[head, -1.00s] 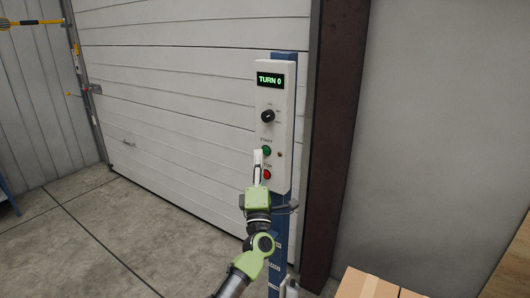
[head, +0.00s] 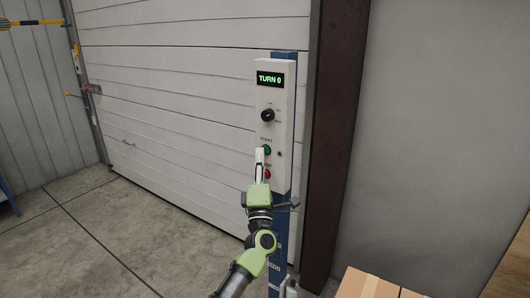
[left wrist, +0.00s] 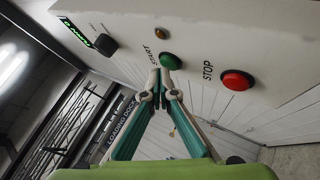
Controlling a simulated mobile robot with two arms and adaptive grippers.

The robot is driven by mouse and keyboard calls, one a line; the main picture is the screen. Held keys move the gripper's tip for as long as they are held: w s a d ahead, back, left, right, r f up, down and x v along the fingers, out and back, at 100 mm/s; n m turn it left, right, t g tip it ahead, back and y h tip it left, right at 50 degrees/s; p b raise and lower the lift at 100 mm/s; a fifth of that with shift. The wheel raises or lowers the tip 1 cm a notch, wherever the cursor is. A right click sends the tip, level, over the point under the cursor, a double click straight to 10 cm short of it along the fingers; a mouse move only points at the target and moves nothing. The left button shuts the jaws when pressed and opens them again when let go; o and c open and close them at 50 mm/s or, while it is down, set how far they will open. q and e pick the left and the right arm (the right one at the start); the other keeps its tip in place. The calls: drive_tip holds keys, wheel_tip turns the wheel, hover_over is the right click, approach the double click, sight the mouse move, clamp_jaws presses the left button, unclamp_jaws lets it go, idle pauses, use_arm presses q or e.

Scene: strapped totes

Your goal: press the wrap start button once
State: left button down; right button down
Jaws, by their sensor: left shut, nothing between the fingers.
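The green start button (head: 266,150) is on a white control panel (head: 283,110) mounted on a blue post. In the left wrist view the start button (left wrist: 170,62) sits beside the word START, just past my fingertips. My left gripper (head: 259,150) is shut and empty, its tips close to the button; I cannot tell if they touch it. The red stop button (left wrist: 236,80) is lower on the panel, partly hidden by my gripper in the head view. The display (head: 270,80) reads TURN 0. My right gripper is out of view.
A black knob (head: 267,115) is above the start button. A white sectional door (head: 180,110) is behind the panel, with a dark brown column (head: 335,140) to the right. A cardboard box (head: 370,284) stands at the lower right. The floor at left is clear.

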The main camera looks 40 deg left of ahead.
use_arm(q)
drive_tip(key=shift+w, duration=0.35)
idle(0.5)
drive_tip(key=shift+s, duration=0.15)
drive_tip(key=shift+s+d, duration=0.1)
drive_tip(key=shift+s, duration=0.55)
drive_tip(key=s, duration=0.1)
drive_tip(key=s+p, duration=0.1)
drive_tip(key=s, duration=0.1)
drive_tip(key=s+p, duration=0.1)
drive_tip(key=s, duration=0.1)
drive_tip(key=shift+d, duration=0.25)
idle(0.8)
